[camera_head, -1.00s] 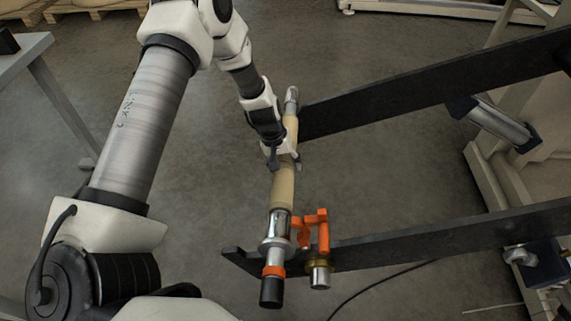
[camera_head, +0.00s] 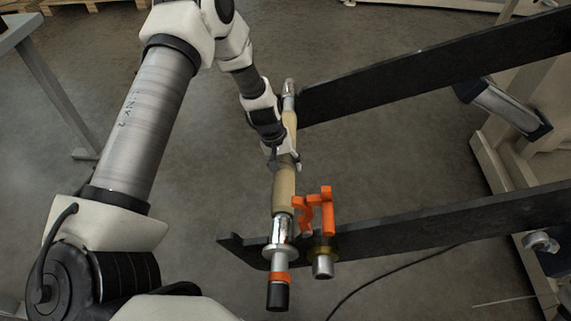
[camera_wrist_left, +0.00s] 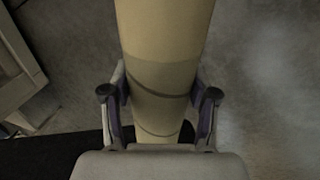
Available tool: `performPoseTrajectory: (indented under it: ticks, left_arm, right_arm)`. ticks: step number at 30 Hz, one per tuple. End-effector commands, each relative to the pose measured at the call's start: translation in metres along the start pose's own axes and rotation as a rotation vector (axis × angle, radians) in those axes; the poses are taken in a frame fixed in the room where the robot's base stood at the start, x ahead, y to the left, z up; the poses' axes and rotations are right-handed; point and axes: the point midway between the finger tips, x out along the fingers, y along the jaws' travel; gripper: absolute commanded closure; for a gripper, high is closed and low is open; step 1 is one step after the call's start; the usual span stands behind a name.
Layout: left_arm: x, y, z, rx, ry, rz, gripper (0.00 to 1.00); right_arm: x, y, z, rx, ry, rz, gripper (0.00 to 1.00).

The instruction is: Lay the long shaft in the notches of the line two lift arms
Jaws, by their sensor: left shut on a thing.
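The long shaft (camera_head: 283,190) runs from far to near, with a tan core in its middle and shiny metal ends. Its near end has a collar, an orange ring and a black tip. My left gripper (camera_head: 284,162) is shut around the tan core, which also shows between its fingers in the left wrist view (camera_wrist_left: 160,100). The near lift arm (camera_head: 400,228) passes under or beside the near collar. The far lift arm (camera_head: 430,68) ends beside the shaft's far end. I cannot tell whether the shaft rests in either notch. My right gripper is not in view.
An orange bracket (camera_head: 326,210) and a brass and silver roller (camera_head: 322,262) sit on the near lift arm, right of the shaft. A pale machine frame with a cylinder (camera_head: 507,112) stands at the right. A grey table (camera_head: 45,70) is at upper left. A cable (camera_head: 380,280) lies on the floor.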

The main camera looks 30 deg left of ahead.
Motion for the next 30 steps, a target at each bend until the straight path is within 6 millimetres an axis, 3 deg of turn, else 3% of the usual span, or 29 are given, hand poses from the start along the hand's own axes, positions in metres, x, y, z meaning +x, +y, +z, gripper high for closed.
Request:
performPoseTrajectory:
  ticks: [5, 6, 8, 20, 23, 30]
  left_arm:
    - [-0.001, 0.001, 0.0, -0.001, -0.001, 0.001, 1.0]
    - [-0.001, 0.001, 0.0, -0.001, -0.001, 0.001, 0.31]
    - [-0.001, 0.0, 0.0, -0.001, 0.0, 0.001, 0.12]
    - [-0.005, 0.0, 0.0, -0.001, -0.002, 0.0, 0.12]
    - [-0.02, 0.0, 0.0, 0.0, 0.0, 0.002, 0.12]
    - [-0.081, 0.001, -0.001, 0.0, 0.002, 0.004, 0.12]
  right_arm:
    - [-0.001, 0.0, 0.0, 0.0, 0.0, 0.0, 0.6]
    - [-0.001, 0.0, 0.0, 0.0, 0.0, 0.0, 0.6]
    - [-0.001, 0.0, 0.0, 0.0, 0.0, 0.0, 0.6]
    - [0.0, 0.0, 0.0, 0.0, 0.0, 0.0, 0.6]
    - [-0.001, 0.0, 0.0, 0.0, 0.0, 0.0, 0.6]
    - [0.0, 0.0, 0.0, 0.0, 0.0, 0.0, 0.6]
